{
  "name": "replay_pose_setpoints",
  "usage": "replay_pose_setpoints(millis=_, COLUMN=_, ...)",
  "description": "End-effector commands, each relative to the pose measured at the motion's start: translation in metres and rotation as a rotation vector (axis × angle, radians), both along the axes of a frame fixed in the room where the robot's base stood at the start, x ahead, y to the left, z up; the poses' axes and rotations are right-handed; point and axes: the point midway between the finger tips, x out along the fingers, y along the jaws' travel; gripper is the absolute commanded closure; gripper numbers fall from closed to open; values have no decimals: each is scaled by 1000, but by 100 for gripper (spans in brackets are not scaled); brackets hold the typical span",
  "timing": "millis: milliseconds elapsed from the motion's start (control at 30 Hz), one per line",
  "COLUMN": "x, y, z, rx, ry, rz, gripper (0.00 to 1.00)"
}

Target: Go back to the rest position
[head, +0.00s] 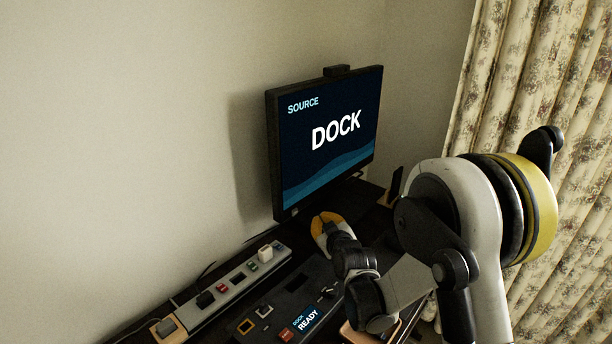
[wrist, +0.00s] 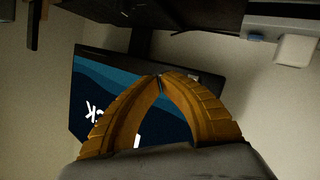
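My gripper (head: 326,222) has orange-yellow fingers and is over the dark desk, just in front of the monitor (head: 330,130). In the wrist view my gripper (wrist: 160,78) shows its two curved fingers with their tips together and nothing between them. The monitor's screen reads "SOURCE DOCK". Part of that screen (wrist: 90,82) shows upside down behind the fingers in the wrist view. My arm hides the right part of the desk in the head view.
A power strip (head: 225,290) with several plugs and switches lies along the wall side of the desk. A dock panel with a small "READY" display (head: 306,321) lies in front of it. A patterned curtain (head: 540,80) hangs at the right. The wall at left is bare.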

Motion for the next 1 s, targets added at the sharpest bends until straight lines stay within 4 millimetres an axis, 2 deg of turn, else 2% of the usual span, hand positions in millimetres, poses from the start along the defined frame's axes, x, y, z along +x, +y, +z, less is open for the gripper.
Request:
replay_pose_setpoints(millis=133, x=-24, y=-27, z=42, rx=27, ry=91, rz=-39, gripper=100)
replay_pose_setpoints(millis=267, x=-61, y=-56, z=77, rx=62, ry=198, rz=-91, gripper=100)
replay_pose_setpoints(millis=367, x=-97, y=-78, z=97, rx=90, ry=279, rz=-138, gripper=100)
replay_pose_setpoints(millis=500, x=-157, y=-108, z=115, rx=128, ry=389, rz=-212, gripper=100)
replay_pose_setpoints(millis=667, x=-233, y=-139, z=121, rx=174, ry=510, rz=-312, gripper=100)
replay_pose_setpoints(millis=800, x=-299, y=-162, z=113, rx=212, ry=606, rz=-405, gripper=100)
replay_pose_setpoints(millis=900, x=-337, y=-173, z=105, rx=234, ry=658, rz=-462, gripper=100)
replay_pose_setpoints(millis=1000, x=-363, y=-180, z=97, rx=250, ry=695, rz=-504, gripper=100)
